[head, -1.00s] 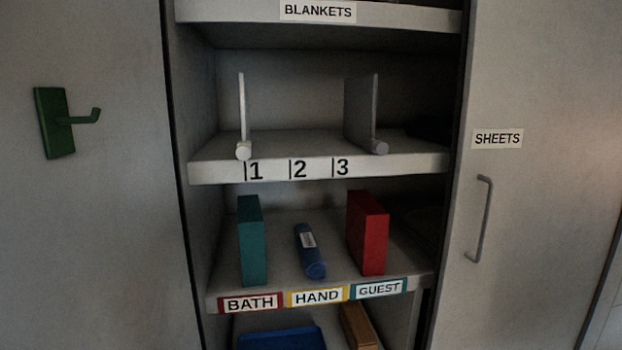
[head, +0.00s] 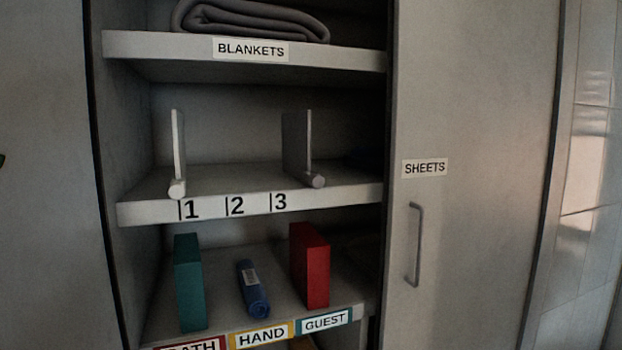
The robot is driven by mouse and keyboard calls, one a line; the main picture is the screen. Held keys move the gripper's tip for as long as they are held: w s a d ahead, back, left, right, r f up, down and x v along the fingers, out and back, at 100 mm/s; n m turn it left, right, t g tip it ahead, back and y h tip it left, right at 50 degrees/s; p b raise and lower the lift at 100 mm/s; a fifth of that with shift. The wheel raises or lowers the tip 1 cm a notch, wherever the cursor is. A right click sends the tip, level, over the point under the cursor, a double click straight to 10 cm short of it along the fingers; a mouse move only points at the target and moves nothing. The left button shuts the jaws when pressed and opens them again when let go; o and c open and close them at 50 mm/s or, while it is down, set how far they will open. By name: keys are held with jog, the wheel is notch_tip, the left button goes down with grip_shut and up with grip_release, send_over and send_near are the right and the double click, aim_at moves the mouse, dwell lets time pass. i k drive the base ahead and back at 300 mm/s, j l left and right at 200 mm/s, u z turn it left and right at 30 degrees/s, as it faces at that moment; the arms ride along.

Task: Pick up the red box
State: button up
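The red box (head: 312,266) stands upright on the lower shelf in the head view, above the GUEST label (head: 325,321). It is right of a blue cylinder with a white label (head: 253,288), which lies on the same shelf. A teal box (head: 190,282) stands upright at the left of that shelf. The three are apart from each other. My gripper is not in view.
The shelf above (head: 250,207) is marked 1, 2, 3 and carries two thin upright dividers (head: 178,150) (head: 296,140). A folded grey blanket (head: 250,20) lies on the top shelf. A closed door marked SHEETS (head: 470,250) with a handle (head: 414,245) flanks the right.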

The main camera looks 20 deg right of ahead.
aim_at(309, 251)
jog(key=l+u, duration=0.3)
jog(key=u, duration=0.15)
jog(key=l+u, duration=0.25)
jog(key=u, duration=0.25)
